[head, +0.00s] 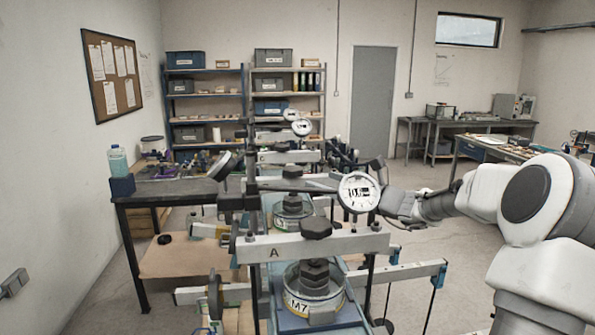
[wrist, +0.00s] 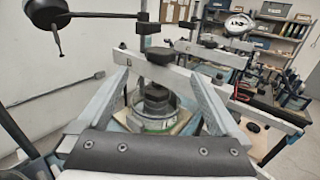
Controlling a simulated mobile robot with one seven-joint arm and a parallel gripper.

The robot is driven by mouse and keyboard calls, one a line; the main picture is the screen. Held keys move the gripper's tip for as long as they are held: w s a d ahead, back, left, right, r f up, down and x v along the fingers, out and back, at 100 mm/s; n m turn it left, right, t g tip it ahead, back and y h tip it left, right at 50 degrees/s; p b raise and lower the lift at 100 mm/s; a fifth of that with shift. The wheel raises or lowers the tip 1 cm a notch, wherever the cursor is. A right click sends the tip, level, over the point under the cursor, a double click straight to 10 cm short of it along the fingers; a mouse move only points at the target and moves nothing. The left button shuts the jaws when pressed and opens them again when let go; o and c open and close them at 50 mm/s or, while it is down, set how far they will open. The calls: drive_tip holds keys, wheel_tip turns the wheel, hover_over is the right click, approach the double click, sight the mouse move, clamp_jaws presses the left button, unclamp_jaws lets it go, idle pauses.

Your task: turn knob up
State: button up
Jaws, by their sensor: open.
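In the wrist view a black knob (wrist: 160,56) sits on a pale lever beam (wrist: 200,84), above a dark stacked column (wrist: 155,96) in a round cell. My gripper (wrist: 157,78) is open, its two fingers apart on either side of the column, with nothing held. The knob shows beyond and between the fingertips. I cannot tell whether a finger touches the beam. In the head view a near black knob (head: 316,228) tops the beam marked A (head: 345,244); another knob (head: 292,172) stands behind it. My gripper's fingers are not clear there, near the dial gauge.
A dial gauge (head: 359,192) stands near my arm in the head view. A dark round gauge (wrist: 46,12) is close at the wrist view's upper left, and a white dial (wrist: 238,25) at upper right. More beams and rods crowd the bench. Open floor lies to the right.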

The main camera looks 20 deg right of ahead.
sight(302, 172)
drive_tip(key=p+x, duration=0.1)
drive_tip(key=x, duration=0.9)
drive_tip(key=shift+w, duration=0.2)
drive_tip(key=c, duration=1.3)
drive_tip(key=shift+r+y+p, duration=0.3)
drive_tip(key=shift+r+p, duration=0.05)
drive_tip(key=shift+p, duration=0.9)
drive_tip(key=shift+c, duration=0.2)
drive_tip(key=shift+d+f+n+g+y+p, duration=0.15)
drive_tip(key=shift+n+g+y+p, duration=0.25)
drive_tip(key=shift+n+y+p, duration=0.45)
drive_tip(key=shift+f, duration=0.15)
drive_tip(key=o, duration=1.3)
